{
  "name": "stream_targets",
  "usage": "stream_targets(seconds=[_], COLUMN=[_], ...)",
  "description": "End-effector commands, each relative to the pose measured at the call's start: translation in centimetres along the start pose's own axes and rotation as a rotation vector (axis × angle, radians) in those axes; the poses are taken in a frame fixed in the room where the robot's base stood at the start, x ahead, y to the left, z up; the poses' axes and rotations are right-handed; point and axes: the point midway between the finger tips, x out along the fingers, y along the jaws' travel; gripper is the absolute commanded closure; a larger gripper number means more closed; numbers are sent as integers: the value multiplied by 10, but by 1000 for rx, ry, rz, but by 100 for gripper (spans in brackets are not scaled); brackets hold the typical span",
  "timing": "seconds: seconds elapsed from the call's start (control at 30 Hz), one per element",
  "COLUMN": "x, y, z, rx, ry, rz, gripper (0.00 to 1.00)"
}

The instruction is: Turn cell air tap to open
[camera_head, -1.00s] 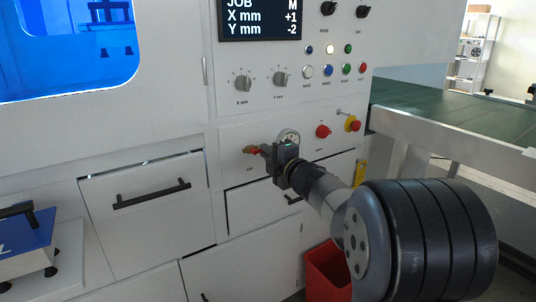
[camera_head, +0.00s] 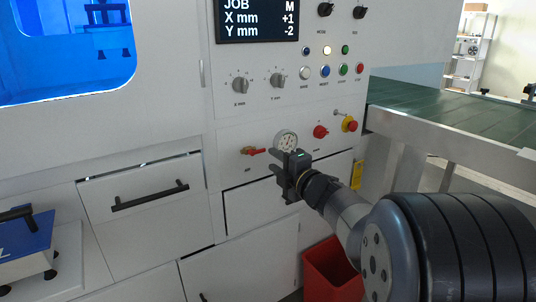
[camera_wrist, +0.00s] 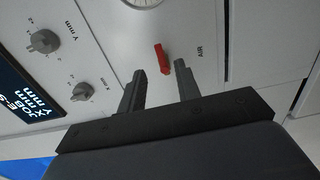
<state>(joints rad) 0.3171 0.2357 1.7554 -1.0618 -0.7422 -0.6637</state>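The air tap has a red lever handle (camera_head: 257,151) that lies about horizontal and points right from its brass-coloured body on the white front panel, left of the round gauge. In the wrist view the red handle (camera_wrist: 162,58) shows near the "AIR" label, just ahead of the fingertips. My gripper (camera_head: 278,160) is to the right of the tap, in front of the panel below the gauge. In the wrist view my gripper's two fingers (camera_wrist: 158,72) stand apart with nothing between them. No contact with the handle shows.
The gauge (camera_head: 286,141) sits close above my gripper. Two grey dials (camera_head: 240,85) are above. A drawer handle (camera_head: 150,195) sticks out at lower left. A red bin (camera_head: 331,270) stands below.

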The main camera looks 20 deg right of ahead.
Motion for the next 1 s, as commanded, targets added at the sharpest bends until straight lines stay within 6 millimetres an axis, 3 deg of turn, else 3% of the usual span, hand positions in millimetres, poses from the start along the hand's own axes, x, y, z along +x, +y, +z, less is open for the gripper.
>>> stream_targets(seconds=[0.1,0.33,1.0], x=[-25,-50,-53], y=[2,0,0], z=[1,0,0], rx=[-1,0,0], ry=[-4,-2,0], rz=[0,-1,0], gripper=[68,68,68])
